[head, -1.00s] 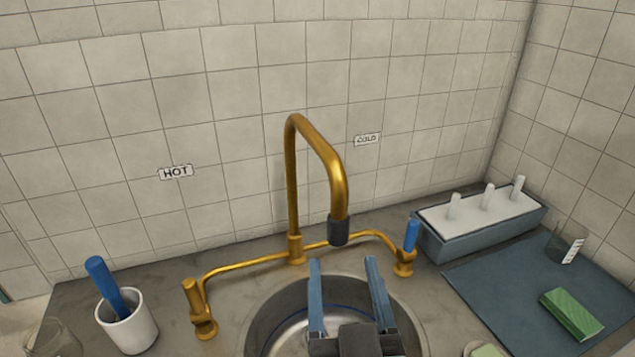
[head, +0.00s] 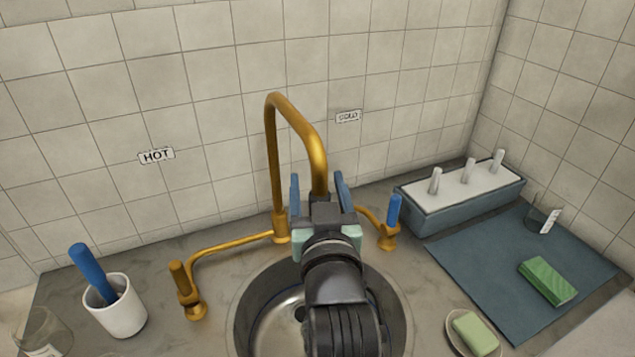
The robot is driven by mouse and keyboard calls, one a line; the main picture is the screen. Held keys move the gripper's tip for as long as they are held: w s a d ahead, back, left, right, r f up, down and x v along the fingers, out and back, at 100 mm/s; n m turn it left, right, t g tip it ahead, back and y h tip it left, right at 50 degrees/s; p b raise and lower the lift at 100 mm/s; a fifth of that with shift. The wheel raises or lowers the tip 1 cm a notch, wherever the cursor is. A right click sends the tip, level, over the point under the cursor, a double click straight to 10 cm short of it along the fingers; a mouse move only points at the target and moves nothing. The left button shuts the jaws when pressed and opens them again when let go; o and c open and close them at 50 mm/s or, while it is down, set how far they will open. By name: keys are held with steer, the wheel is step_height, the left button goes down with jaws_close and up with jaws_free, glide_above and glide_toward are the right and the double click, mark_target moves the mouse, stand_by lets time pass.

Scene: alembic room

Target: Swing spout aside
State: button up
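The brass spout (head: 316,150) arches up from its base behind the round sink and comes forward over the basin. Its dark tip is mostly hidden behind my gripper. My gripper (head: 318,190) is raised at the spout's end, with one blue finger on each side of it. The fingers stand apart; whether they touch the spout I cannot tell. The brass hot tap (head: 184,290) is at the left, and the cold tap with a blue handle (head: 393,213) is close at the right.
A white cup (head: 117,309) with a blue-handled tool stands at the left, beside a glass (head: 40,335). A grey box with white pegs (head: 465,205), a blue mat (head: 480,268), a green sponge (head: 547,281) and a soap dish (head: 474,333) are at the right.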

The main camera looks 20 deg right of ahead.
steer(key=shift+c, duration=0.2)
jaws_close()
stand_by(1.3)
